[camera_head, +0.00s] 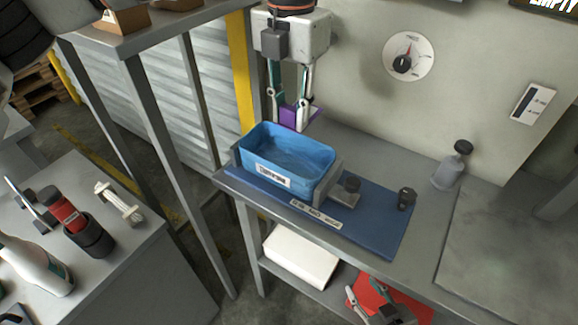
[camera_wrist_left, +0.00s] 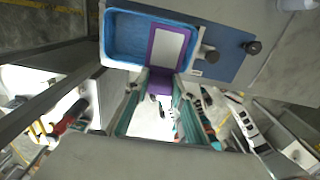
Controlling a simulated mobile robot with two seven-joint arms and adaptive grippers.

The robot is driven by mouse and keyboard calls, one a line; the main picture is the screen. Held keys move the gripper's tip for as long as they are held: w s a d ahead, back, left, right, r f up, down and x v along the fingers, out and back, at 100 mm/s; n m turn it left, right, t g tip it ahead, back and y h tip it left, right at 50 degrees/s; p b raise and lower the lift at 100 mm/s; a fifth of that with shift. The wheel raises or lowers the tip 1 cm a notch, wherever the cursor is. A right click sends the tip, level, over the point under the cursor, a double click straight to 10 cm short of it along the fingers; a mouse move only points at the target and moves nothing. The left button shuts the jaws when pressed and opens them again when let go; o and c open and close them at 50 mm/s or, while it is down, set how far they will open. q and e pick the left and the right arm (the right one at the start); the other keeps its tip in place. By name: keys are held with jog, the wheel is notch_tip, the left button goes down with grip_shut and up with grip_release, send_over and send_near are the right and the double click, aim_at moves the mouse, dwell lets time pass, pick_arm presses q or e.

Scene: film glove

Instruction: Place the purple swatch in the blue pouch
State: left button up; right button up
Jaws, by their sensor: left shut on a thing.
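The purple swatch (camera_head: 296,118) is a thin flat piece. In the left wrist view it shows as a purple border around a pale centre (camera_wrist_left: 152,46). My left gripper (camera_head: 290,106) points down and is shut on its edge. The blue pouch (camera_head: 290,153) is an open, tray-like blue container with a white label, seated in a grey holder. In the head view the swatch is just beyond the pouch's far rim. In the left wrist view it overlaps the right end of the pouch (camera_wrist_left: 125,35).
The pouch's holder stands on a blue mat (camera_head: 375,225) on a grey bench. A dark knob (camera_head: 405,198) and a grey bottle (camera_head: 452,167) stand to its right. A white box (camera_head: 300,256) and a red sheet (camera_head: 400,300) are below. The wall is close behind.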

pick_arm(q)
notch_tip(320, 180, down, 11)
jog(key=shift+f, duration=0.15)
jog(key=shift+w+f, duration=0.1)
jog(key=shift+f, duration=0.35)
notch_tip(320, 180, down, 4)
jog(key=shift+p, duration=0.35)
jog(key=shift+f, duration=0.1)
jog(key=o, duration=0.9)
jog(key=shift+f, duration=0.1)
jog(key=shift+o, duration=0.2)
